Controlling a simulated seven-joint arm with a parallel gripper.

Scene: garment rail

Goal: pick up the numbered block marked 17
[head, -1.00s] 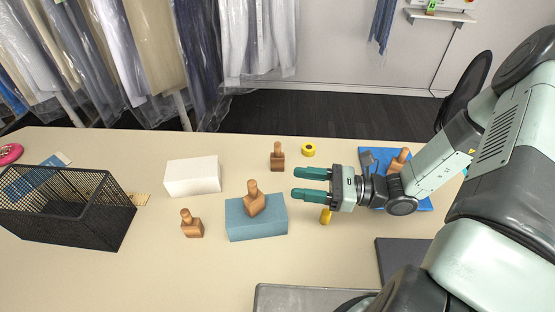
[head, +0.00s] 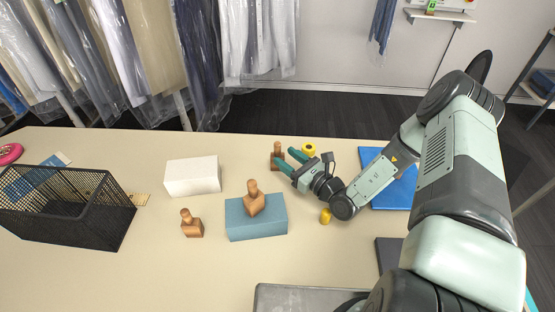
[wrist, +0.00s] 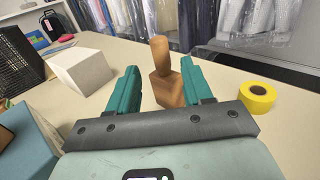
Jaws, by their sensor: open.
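Wooden blocks with knob handles stand about. No number is legible on any of them, so I cannot tell which is marked 17. One block (head: 277,150) stands at the back of the table; in the wrist view this block (wrist: 170,88) shows between and just beyond my fingers. Another block (head: 255,203) sits tilted on a blue box, and a third block (head: 192,228) stands on the table at left. My gripper (head: 283,157) is open and empty, its teal fingers pointing at the back block; I cannot tell how deep the block lies between the fingertips (wrist: 158,66).
A yellow tape roll (head: 309,149) lies close behind my gripper, and a small yellow item (head: 325,216) lies under my arm. The blue box (head: 262,226), white box (head: 195,176) and black mesh basket (head: 90,222) stand left. A grey tray (head: 300,300) lies in front.

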